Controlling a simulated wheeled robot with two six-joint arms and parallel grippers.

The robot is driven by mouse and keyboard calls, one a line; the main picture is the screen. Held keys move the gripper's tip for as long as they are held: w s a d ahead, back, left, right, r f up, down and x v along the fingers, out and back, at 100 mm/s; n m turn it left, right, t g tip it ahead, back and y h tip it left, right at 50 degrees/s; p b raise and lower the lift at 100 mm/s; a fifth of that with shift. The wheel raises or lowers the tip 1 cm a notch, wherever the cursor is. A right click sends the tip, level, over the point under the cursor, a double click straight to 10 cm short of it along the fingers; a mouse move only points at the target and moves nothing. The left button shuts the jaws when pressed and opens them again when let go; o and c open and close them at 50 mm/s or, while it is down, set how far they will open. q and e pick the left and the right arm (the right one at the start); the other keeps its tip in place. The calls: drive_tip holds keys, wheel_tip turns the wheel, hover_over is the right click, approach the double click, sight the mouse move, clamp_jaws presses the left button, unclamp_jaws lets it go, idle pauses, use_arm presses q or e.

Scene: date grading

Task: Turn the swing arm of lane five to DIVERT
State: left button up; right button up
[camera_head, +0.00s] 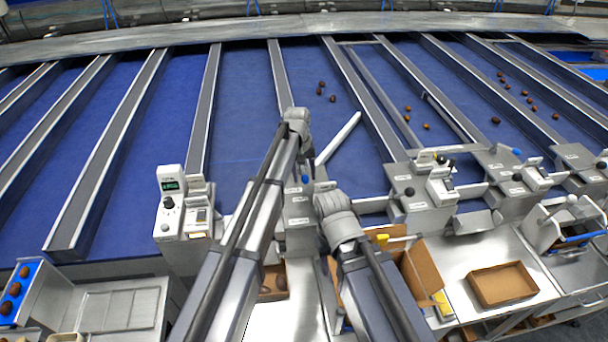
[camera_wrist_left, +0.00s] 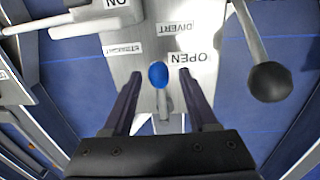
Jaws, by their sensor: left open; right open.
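The control box (camera_head: 298,212) of this lane carries a short lever with a blue knob (camera_wrist_left: 158,75), which also shows in the head view (camera_head: 305,179). Labels beside it include DIVERT (camera_wrist_left: 175,29) and OPEN. My left gripper (camera_wrist_left: 160,74) is open, with one finger on each side of the blue knob, not closed on it. A pale swing arm (camera_head: 338,138) slants up and right across the blue belt from the box. My right gripper (camera_head: 334,206) is lower, in front of the box; its fingers are hidden in the head view.
A lever with a black ball knob (camera_wrist_left: 270,82) stands right of my left gripper in the wrist view. A panel with a display (camera_head: 172,186) stands to the left. Similar control boxes (camera_head: 418,190) continue right. A cardboard tray (camera_head: 502,284) sits at lower right. Dates lie on some lanes.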

use_arm(q)
drive_tip(key=shift+a+r+p, duration=0.2)
drive_tip(key=shift+r+p, duration=1.7)
drive_tip(key=shift+r, duration=0.05)
drive_tip(key=shift+a+r+p, duration=0.15)
drive_tip(key=shift+r+p, duration=1.7)
drive_tip(key=shift+r, duration=0.05)
use_arm(e)
wheel_tip(320, 180, up, 8)
drive_tip(key=shift+f, duration=0.2)
use_arm(q)
drive_tip(key=shift+s+f, duration=0.1)
